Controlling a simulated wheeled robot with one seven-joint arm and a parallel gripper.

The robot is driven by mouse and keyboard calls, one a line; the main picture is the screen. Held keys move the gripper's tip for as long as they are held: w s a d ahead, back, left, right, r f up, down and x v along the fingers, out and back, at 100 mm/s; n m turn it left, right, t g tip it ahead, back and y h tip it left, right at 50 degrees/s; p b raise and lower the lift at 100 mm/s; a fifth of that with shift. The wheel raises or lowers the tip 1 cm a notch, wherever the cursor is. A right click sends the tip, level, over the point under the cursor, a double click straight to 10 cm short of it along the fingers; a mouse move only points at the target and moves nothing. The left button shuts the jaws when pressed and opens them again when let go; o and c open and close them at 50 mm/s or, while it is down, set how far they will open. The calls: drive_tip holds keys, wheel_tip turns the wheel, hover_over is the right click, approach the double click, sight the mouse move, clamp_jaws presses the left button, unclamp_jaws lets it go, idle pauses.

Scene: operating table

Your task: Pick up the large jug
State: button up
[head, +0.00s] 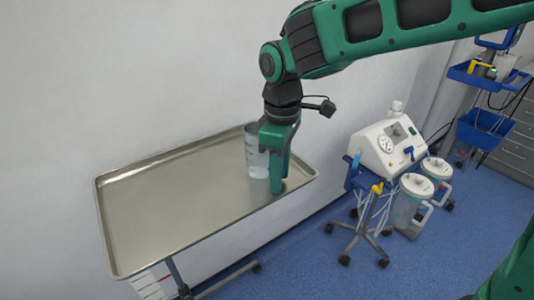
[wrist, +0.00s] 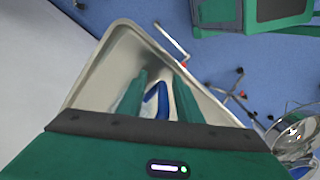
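The large jug (head: 256,158) is clear, upright and stands near the right end of the metal tray table (head: 190,192). My gripper (head: 277,182) points down at the jug's right side and hides part of it. In the wrist view, the jug's blue handle (wrist: 162,101) shows between the two fingers of my gripper (wrist: 160,82). The fingers are apart, with a gap beside the handle, so my gripper looks open. Most of the jug's body is hidden in the wrist view.
A white wall (head: 120,80) runs behind the tray. To the right stand a white medical device (head: 388,145) on a wheeled stand and lidded canisters (head: 408,205). A blue-binned cart (head: 485,130) stands at the far right. The tray's left part is clear.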

clamp_jaws()
drive_tip(key=shift+r, duration=0.3)
idle(0.3)
drive_tip(key=shift+r, duration=1.8)
drive_tip(key=s+a+r, duration=0.5)
drive_tip(key=a+r, duration=0.1)
drive_tip(key=a, duration=0.4)
drive_tip(key=shift+a+r, duration=0.15)
drive_tip(key=shift+r, duration=0.2)
drive_tip(key=shift+s+a+r, duration=0.1)
